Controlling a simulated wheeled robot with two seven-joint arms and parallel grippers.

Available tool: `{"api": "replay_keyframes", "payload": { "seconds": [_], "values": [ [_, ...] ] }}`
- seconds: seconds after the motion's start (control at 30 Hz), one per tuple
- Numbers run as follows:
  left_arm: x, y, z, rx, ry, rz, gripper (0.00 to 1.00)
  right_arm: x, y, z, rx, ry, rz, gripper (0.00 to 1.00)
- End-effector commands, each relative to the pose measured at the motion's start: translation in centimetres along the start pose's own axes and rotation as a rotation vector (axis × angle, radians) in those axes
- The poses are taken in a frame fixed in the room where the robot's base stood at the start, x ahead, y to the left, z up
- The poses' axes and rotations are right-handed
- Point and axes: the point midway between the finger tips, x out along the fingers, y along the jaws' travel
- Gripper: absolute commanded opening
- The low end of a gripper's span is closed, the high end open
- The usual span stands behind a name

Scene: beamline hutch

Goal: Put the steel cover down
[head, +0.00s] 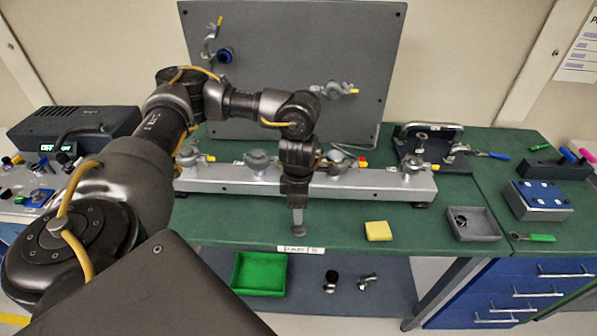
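My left gripper (298,226) points down at the front edge of the green bench (232,228), in front of the long grey metal rail (375,184). Its narrow grey fingers show as one column, so I cannot tell whether they are open or shut. No steel cover can be made out for sure, in the gripper or on the bench. Several metal fittings with coloured tags, one a clamp (257,160), sit along the rail. My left forearm and wrist hide part of the rail. My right gripper is not in view.
A yellow sponge (378,231), a grey tray (474,224) and a dark stand with a metal handle (425,150) are to the right. A grey upright panel (290,60) stands behind. A green tray (260,274) is on the lower shelf. Bench between gripper and sponge is clear.

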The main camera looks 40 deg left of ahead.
Motion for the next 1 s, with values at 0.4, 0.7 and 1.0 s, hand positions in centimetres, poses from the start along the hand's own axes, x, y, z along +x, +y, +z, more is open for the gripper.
{"api": "replay_keyframes", "payload": {
  "seconds": [0.4,0.7,1.0],
  "values": [
    [-5.0,0.0,0.0,-0.001,0.001,0.000,0.54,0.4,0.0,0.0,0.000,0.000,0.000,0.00],
    [-5.3,0.0,-0.1,-0.001,0.001,0.000,0.54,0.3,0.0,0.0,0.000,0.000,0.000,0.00],
    [-5.2,0.0,0.0,0.000,0.001,0.000,0.54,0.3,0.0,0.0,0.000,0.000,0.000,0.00]
  ]
}}
